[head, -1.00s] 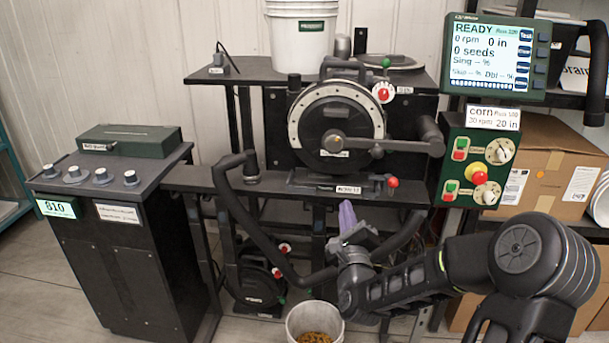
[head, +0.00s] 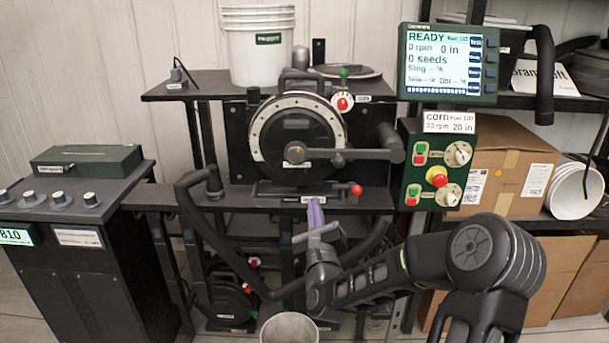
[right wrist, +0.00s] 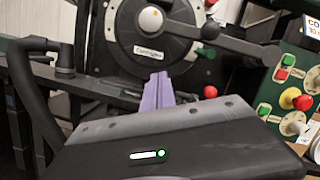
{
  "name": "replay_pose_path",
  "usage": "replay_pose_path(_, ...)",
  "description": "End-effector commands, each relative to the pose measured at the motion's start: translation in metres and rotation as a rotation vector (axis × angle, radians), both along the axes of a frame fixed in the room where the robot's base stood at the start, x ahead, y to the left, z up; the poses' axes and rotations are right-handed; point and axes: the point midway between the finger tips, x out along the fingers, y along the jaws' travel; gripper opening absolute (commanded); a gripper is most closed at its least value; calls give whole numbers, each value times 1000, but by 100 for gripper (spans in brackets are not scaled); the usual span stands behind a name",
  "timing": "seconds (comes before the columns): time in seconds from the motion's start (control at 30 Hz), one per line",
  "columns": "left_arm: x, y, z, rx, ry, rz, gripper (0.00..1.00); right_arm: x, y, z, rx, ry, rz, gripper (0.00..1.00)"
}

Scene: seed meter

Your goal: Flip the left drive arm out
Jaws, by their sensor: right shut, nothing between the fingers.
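The seed meter (head: 297,135) is a black round housing with a pale dial ring, upright on a stand. A grey bar (head: 352,154) runs from its hub to a dark cylinder (head: 390,143) at the right. I cannot tell which part is the left drive arm. My right gripper (head: 316,213) has purple fingers, shut and empty, below and in front of the meter. The fingers (right wrist: 158,92) also show in the right wrist view. My left gripper is not in view.
A green control box (head: 437,175) and a screen reading READY (head: 448,62) stand at the right. A red knob (head: 356,189) sits just below the meter. A dark cabinet (head: 95,270) stands at the left. A white bucket (head: 289,330) is below my gripper.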

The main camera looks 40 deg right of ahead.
Motion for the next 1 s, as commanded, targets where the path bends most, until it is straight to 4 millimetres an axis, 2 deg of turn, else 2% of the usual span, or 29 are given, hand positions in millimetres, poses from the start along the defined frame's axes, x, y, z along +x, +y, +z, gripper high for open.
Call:
replay_pose_path(0.37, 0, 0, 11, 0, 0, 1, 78, 63, -37, 17, 2, -1, 0, 0)
replay_pose_path(0.43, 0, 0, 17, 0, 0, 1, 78, 66, -32, 32, -1, -1, 1, 0)
replay_pose_path(0.6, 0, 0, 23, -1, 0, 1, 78, 71, -25, 47, 0, 0, 0, 0)
replay_pose_path(1.0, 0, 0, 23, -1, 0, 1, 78, 72, -22, 52, 0, 1, -1, 0)
